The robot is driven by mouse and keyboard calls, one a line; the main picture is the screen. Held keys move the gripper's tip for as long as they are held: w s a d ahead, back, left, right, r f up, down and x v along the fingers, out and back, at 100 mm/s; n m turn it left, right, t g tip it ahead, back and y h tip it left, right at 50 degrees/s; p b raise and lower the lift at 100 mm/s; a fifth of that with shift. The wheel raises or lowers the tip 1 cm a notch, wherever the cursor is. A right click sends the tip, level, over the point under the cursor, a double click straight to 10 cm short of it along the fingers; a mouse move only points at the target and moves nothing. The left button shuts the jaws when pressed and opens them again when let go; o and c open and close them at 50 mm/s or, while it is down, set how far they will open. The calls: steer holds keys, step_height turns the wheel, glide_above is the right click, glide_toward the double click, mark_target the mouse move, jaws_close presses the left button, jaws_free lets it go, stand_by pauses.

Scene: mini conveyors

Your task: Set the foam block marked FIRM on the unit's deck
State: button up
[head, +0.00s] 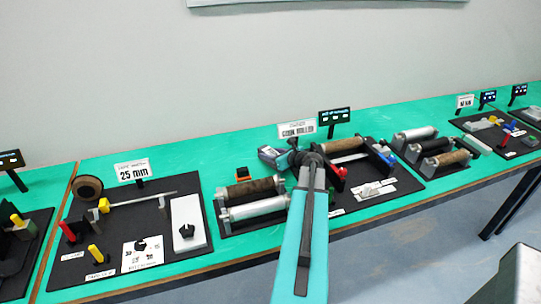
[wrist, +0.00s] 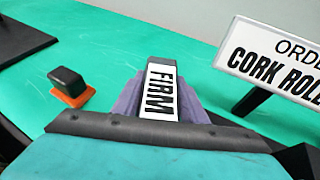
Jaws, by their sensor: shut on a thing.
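My gripper (wrist: 160,98) is shut on the foam block marked FIRM (wrist: 162,90), a dark block with a white label held between greyish-purple fingers. In the head view my gripper (head: 270,155) is over the back of the table, behind the left rollers, and the block cannot be made out there. The unit by the CORK ROLLER sign (head: 297,130) has a dark base (head: 225,226), a brown cork roller (head: 250,191) and a pale roller (head: 254,209). My arm hides its middle. Whether the block touches anything below cannot be told.
A small black block on an orange base (head: 241,174) stands behind the rollers, left of my gripper; it also shows in the wrist view (wrist: 70,88). The CORK ROLLER sign stands close on the right. The 25 mm unit (head: 75,268) is to the left.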

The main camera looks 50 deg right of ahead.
steer(key=shift+f, duration=0.35)
steer(key=shift+f, duration=0.2)
steer(key=o, duration=1.1)
steer(key=shift+c, duration=0.2)
steer(key=shift+s+r, duration=0.1)
steer(key=shift+r, duration=0.1)
steer(key=b+v, duration=0.2)
steer(key=v, duration=1)
